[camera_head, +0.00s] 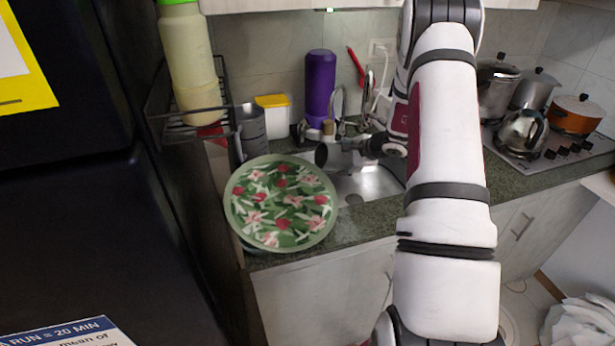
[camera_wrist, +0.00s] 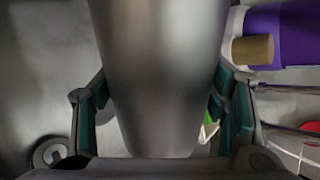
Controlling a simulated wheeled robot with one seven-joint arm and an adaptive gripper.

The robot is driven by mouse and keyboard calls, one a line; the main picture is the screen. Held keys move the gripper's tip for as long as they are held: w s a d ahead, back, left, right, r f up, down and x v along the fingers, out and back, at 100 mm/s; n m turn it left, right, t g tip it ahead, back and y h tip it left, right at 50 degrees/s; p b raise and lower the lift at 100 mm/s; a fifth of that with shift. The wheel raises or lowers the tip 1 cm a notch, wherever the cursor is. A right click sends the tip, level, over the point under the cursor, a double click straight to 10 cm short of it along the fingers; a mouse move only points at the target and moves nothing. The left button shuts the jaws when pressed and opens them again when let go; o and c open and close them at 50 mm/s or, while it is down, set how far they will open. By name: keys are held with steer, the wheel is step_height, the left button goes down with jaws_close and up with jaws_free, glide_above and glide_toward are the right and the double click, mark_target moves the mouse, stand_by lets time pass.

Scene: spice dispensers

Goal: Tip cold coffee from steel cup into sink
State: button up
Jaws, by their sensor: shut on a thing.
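The steel cup (camera_head: 325,155) is held near the left end of the sink (camera_head: 372,182) in the head view. It looks tilted on its side, with a dark round end towards the left. My gripper (camera_head: 352,148) is shut on it from the right. In the wrist view the grey cup (camera_wrist: 160,60) fills the middle, with teal-padded fingers of my gripper (camera_wrist: 162,105) on both sides. The cup's inside and any coffee cannot be made out. Part of the sink basin is hidden behind my arm.
A floral green plate (camera_head: 280,205) stands at the counter's left, close to the cup. A purple bottle (camera_head: 320,85) and the faucet (camera_head: 339,103) are behind the sink. A wire rack (camera_head: 222,95) is at left. Pots (camera_head: 575,115) crowd the stove at right.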

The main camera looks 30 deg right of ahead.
mark_target(338, 146)
steer(key=shift+r, duration=0.25)
steer(key=shift+r, duration=0.2)
steer(key=shift+n+g+h, duration=0.3)
steer(key=shift+n+h, duration=0.2)
steer(key=shift+h, duration=0.3)
steer(key=shift+w+a+r, duration=0.1)
steer(key=shift+a+r, duration=0.2)
steer(key=shift+r, duration=0.6)
steer(key=shift+w+a+r, duration=0.1)
steer(key=shift+a+r, duration=0.2)
steer(key=shift+r, duration=0.65)
steer(key=shift+w+a+r, duration=0.1)
steer(key=shift+a+r, duration=0.2)
steer(key=shift+r, duration=0.6)
steer(key=shift+b, duration=0.5)
steer(key=shift+a+r+n+h+b, duration=0.2)
steer(key=shift+r+n+h+b, duration=0.3)
steer(key=shift+b, duration=0.85)
